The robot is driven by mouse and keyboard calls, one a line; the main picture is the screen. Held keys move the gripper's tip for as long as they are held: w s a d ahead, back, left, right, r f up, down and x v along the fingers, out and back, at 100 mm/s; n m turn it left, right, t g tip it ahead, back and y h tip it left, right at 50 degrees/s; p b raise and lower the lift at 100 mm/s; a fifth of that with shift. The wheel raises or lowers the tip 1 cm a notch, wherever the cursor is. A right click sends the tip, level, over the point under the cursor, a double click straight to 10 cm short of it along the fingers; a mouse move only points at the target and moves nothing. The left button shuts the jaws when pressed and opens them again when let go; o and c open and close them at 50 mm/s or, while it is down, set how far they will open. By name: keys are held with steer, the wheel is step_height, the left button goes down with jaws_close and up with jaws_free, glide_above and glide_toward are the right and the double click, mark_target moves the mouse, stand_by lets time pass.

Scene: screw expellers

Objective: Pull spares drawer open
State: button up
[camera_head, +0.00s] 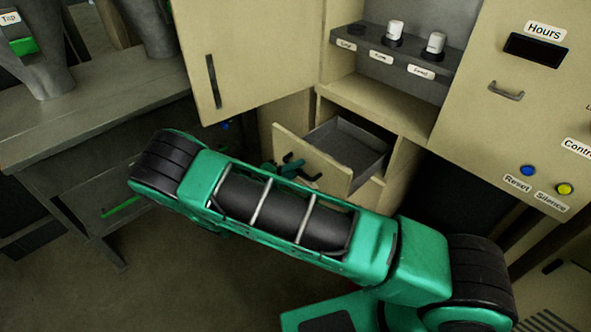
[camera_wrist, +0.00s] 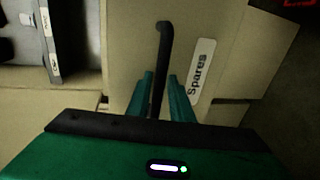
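The spares drawer (camera_head: 312,160) stands pulled out of the cabinet in the head view, its grey inside (camera_head: 350,146) showing and empty. In the wrist view its cream front (camera_wrist: 215,30) fills the middle, with the "Spares" label (camera_wrist: 201,72) to the right of the dark bar handle (camera_wrist: 163,45). The handle also shows in the head view (camera_head: 313,177). My gripper (camera_wrist: 160,76) has one green finger on each side of the handle, with narrow gaps visible between fingers and bar. In the head view the gripper (camera_head: 285,168) is small and partly hidden behind my arm.
A cabinet door (camera_head: 235,60) stands above and left of the drawer. A shelf (camera_head: 400,60) with labelled places and two white-topped items is above. A control panel (camera_head: 520,100) with buttons is at right. A grey workbench (camera_head: 90,125) is at left.

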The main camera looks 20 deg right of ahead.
steer(key=v, duration=1)
steer(key=shift+a, duration=0.45)
steer(key=shift+s, duration=0.1)
